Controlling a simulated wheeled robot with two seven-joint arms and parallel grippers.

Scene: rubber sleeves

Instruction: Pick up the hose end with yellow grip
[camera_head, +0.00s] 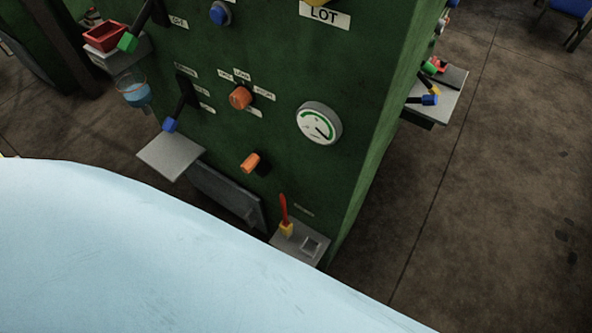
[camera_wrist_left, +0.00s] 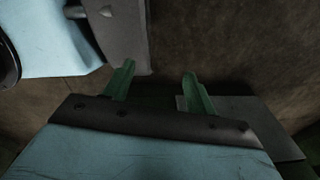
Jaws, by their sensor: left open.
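A thin red piece (camera_head: 284,208) with a yellow block-like grip (camera_head: 287,229) at its lower end stands almost upright on a grey ledge (camera_head: 282,244), low on the green machine's front. I cannot tell whether it is a hose end. No yellow grip shows in the left wrist view. There my left gripper (camera_wrist_left: 158,69) has its two green fingers spread apart with nothing between them. It does not show in the head view, so its distance from the yellow grip cannot be told. My right gripper is in neither view.
The green machine (camera_head: 300,75) carries orange knobs (camera_head: 240,97), a round gauge (camera_head: 319,123) and a grey side plate (camera_head: 171,156). A side shelf (camera_head: 436,101) holds small coloured parts. A large pale blue shape covers the lower left. The brown floor (camera_head: 490,220) at right is clear.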

